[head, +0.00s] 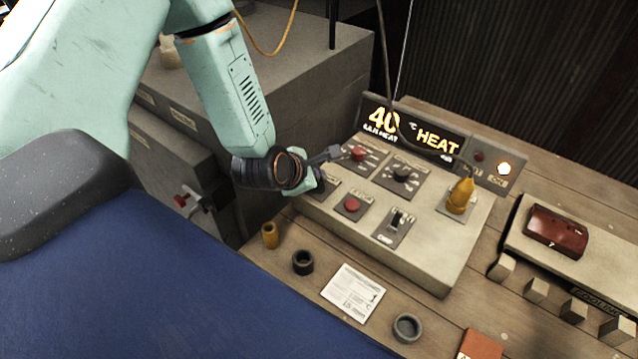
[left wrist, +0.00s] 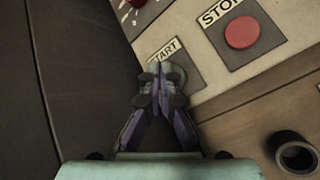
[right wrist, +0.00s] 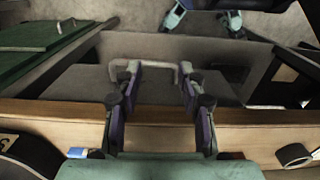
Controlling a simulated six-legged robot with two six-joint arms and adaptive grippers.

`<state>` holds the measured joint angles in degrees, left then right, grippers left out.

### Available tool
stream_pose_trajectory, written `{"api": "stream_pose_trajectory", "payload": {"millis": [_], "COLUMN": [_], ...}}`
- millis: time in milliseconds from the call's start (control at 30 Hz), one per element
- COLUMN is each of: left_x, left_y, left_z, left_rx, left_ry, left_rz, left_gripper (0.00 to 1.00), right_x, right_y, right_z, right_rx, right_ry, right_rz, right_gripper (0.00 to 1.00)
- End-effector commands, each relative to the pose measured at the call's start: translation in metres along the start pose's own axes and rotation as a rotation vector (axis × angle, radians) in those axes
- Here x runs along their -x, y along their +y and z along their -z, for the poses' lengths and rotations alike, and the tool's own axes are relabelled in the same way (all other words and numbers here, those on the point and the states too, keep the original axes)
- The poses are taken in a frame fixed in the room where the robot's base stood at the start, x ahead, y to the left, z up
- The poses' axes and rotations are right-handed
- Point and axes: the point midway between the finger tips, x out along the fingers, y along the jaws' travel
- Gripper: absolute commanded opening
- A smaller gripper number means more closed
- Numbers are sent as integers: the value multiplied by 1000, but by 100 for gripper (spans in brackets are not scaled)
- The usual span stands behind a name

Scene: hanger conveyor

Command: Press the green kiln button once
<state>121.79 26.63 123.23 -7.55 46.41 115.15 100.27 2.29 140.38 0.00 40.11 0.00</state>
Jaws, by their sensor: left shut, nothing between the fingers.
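The control panel (head: 440,262) stands on a wooden bench, with a START plate (left wrist: 191,76) at its left corner. A dull round grey-green shape behind my fingertips on that plate may be the button; most of it is hidden. My left gripper (left wrist: 160,74) is shut and empty, its tips over the START plate; I cannot tell whether they touch it. In the head view the left gripper (head: 318,183) hides most of this plate. My right gripper (right wrist: 158,85) is open, with no object held between its fingers, and is out of the head view.
A red STOP button (left wrist: 241,32) sits close right of the START plate. A red knob (head: 358,154), a black knob (head: 401,174), a switch (head: 397,219) and a yellow lever (head: 461,194) share the panel. The display (head: 415,133) reads 40 and HEAT.

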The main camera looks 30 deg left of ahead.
Motion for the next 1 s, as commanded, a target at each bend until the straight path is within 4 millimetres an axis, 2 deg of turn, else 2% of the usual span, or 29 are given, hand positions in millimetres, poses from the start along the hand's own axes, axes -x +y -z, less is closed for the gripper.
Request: {"api": "stream_pose_trajectory", "payload": {"millis": [167, 700, 1000], "left_x": [3, 35, 35], "left_y": [2, 26, 25], "left_z": [-2, -26, -25], "left_rx": [0, 0, 0], "left_ry": [-1, -1, 0], "left_rz": [-1, -1, 0], "left_gripper": [0, 0, 0], "right_x": [3, 36, 35], "right_y": [0, 0, 0], "right_z": [0, 0, 0], "right_rx": [0, 0, 0], "right_ry": [0, 0, 0], "right_rz": [0, 0, 0], "right_gripper": [40, 40, 40]}}
